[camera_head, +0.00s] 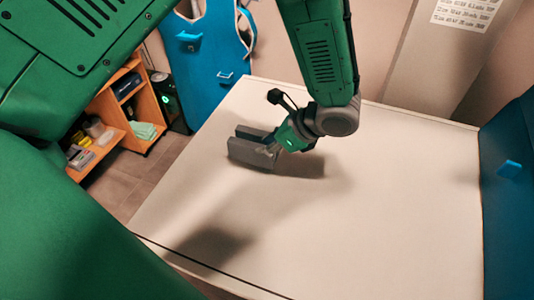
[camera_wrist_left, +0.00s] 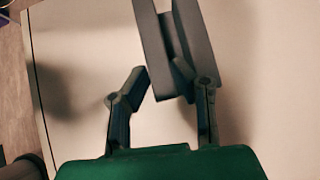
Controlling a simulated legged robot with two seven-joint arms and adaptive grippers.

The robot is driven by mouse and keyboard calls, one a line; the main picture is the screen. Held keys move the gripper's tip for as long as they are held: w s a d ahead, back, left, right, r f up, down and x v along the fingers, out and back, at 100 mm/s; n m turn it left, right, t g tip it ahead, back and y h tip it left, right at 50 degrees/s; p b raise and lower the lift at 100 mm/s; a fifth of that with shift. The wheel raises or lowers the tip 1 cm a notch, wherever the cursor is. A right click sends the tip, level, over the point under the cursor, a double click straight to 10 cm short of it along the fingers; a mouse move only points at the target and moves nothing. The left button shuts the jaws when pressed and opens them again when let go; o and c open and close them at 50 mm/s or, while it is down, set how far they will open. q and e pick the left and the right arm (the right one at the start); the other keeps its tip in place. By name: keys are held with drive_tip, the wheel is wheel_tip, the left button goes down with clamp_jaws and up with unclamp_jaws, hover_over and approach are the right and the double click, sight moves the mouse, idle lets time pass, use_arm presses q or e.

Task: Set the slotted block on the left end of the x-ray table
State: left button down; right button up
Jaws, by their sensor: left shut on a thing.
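The dark grey slotted block (camera_head: 248,154) is at the left part of the white x-ray table (camera_head: 400,230). My left gripper (camera_head: 275,146) is shut on it from its right side in the head view. In the left wrist view the block (camera_wrist_left: 204,42) stretches away from my left gripper (camera_wrist_left: 163,78), its slot running lengthwise. One finger is outside a wall of the block, and the other seems to be at the slot; the exact contact is partly hidden. I cannot tell whether the block's underside touches the table. My right gripper is not in view.
A blue apron-like item (camera_head: 205,60) hangs behind the table's left end. A wooden shelf (camera_head: 142,100) with supplies stands left of it on the floor. A blue panel (camera_head: 510,215) borders the table's right. The tabletop's middle and right are clear.

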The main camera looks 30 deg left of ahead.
sight(274, 155)
use_arm(q)
drive_tip(key=f, duration=0.3)
drive_tip(key=shift+d, duration=0.35)
drive_tip(key=shift+a+f, duration=0.15)
drive_tip(key=shift+f, duration=0.35)
drive_tip(key=shift+a, duration=0.25)
drive_tip(key=c, duration=1.3)
unclamp_jaws()
drive_tip(key=shift+c, duration=0.2)
drive_tip(key=shift+d+r, duration=0.25)
drive_tip(key=shift+d, duration=0.25)
drive_tip(key=v, duration=1.1)
drive_tip(key=shift+r, duration=0.15)
